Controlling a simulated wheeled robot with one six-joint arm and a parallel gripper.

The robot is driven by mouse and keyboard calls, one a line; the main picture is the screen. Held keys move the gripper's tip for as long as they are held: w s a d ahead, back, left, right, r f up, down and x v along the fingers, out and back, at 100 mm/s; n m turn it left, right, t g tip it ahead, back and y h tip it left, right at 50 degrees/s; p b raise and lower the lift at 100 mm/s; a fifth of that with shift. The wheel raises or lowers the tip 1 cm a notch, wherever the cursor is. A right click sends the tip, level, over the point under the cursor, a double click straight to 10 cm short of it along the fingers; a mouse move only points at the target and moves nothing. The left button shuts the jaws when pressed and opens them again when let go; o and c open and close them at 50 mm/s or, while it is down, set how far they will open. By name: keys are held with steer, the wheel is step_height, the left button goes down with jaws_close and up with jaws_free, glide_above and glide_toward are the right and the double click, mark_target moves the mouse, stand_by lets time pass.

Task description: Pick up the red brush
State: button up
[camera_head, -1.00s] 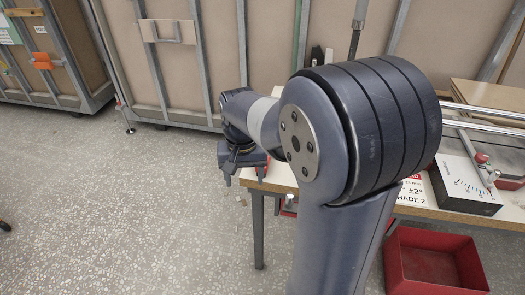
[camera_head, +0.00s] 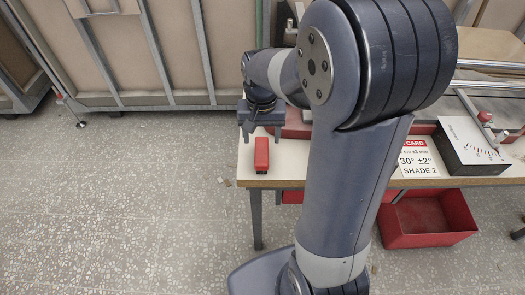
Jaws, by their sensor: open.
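A small red block-shaped thing (camera_head: 262,155), which looks like the red brush, lies near the left front corner of the worktable (camera_head: 290,170). Its bristles cannot be made out. My gripper (camera_head: 262,137) points down just behind it in the picture. Its two fingers are apart, with nothing seen between them. The gap in height between gripper and brush cannot be told. My arm hides much of the table to the right.
A red tray edge (camera_head: 296,122) shows behind the gripper. A printed card (camera_head: 418,158) and a box with a scale (camera_head: 470,146) lie to the right. A red bin (camera_head: 430,217) stands below. Panelled carts (camera_head: 130,50) stand behind. The floor at left is clear.

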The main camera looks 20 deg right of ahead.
mark_target(262, 150)
step_height(262, 150, down, 7)
steer(key=shift+s, duration=0.1)
stand_by(0.3)
steer(key=c, duration=1.1)
steer(key=shift+r, duration=0.1)
step_height(262, 150, up, 10)
steer(key=shift+f, duration=0.1)
